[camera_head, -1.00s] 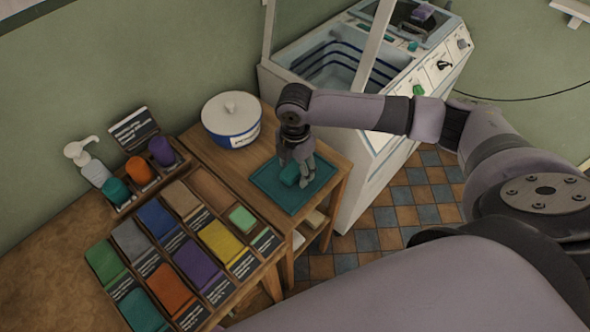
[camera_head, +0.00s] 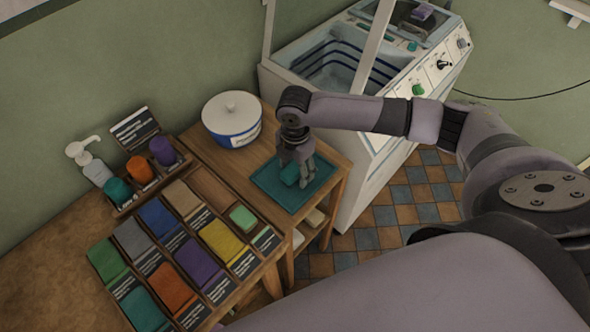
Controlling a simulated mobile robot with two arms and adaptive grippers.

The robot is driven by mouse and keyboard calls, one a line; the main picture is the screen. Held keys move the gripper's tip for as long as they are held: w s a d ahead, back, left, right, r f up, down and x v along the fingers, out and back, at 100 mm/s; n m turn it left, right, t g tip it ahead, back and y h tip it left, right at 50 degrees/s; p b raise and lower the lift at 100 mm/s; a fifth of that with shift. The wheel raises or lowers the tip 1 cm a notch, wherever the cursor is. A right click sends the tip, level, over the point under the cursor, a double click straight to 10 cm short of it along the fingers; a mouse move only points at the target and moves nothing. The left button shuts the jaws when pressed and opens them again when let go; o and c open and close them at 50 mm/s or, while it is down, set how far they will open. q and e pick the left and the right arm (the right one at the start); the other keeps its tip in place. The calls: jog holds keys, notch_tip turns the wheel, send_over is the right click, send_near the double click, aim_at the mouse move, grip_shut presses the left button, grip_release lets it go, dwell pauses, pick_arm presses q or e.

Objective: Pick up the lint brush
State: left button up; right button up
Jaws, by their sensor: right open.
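A small teal object (camera_head: 289,173), which looks like the lint brush, lies on a teal tray (camera_head: 270,195) on the wooden stand. My right gripper (camera_head: 299,180) points down over the tray with its fingers open beside the teal object. The fingers hide part of the object, and I cannot tell whether they touch it. My left gripper is not in view.
A white and blue lidded tub (camera_head: 231,121) stands behind the tray. To the left are a rack of coloured cloths (camera_head: 197,262), several coloured rolls (camera_head: 139,169) and a pump bottle (camera_head: 95,170). A white basin machine (camera_head: 350,110) stands at the back right.

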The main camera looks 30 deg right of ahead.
aim_at(295, 167)
grip_shut()
dwell(0.7)
jog(key=shift+r+b, duration=0.15)
jog(key=shift+b, duration=0.35)
notch_tip(295, 167, up, 20)
jog(key=shift+r, duration=0.1)
